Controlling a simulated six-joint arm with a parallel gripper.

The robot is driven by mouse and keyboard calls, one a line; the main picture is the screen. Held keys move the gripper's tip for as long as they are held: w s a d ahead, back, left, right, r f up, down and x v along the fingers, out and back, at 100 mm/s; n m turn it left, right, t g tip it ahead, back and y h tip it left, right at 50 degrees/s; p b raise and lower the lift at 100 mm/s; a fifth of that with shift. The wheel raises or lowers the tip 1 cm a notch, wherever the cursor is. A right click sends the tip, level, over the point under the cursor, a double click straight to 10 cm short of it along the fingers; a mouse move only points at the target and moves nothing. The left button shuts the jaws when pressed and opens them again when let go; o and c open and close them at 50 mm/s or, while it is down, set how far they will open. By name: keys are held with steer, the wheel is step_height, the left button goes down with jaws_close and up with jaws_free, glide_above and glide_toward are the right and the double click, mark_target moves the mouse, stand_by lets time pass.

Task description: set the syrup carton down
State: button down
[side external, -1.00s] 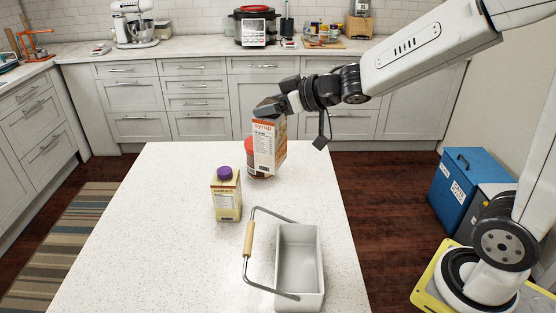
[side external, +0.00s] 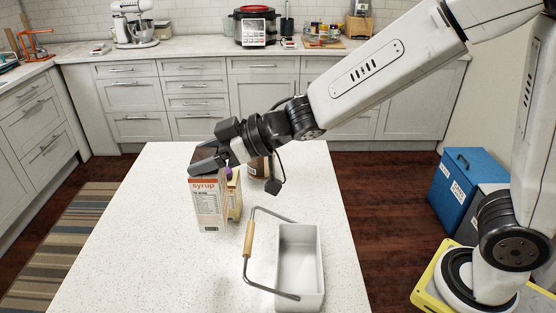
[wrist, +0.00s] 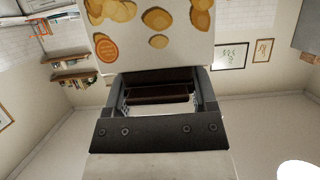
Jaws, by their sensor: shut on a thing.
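The syrup carton (side external: 208,203) is white with an orange top band and stands upright at the left part of the white table, in front of the custard carton. My gripper (side external: 207,165) is shut on its top from the right. In the side view its base looks at or just above the table; I cannot tell if it touches. In the wrist view the carton (wrist: 150,35) fills the upper middle, with round golden pictures on its face, and my gripper (wrist: 158,90) is below it.
A yellowish carton with a purple cap (side external: 235,197) stands close behind the syrup carton, partly hidden. A brown jar (side external: 258,167) is behind my gripper. A grey basket (side external: 300,262) with a wooden-grip handle (side external: 249,240) stands at the front right. The table's left front is clear.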

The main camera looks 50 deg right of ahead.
mark_target(227, 207)
steer(key=shift+f, duration=4.2)
steer(key=shift+f, duration=2.15)
jaws_free()
steer(key=shift+f, duration=0.15)
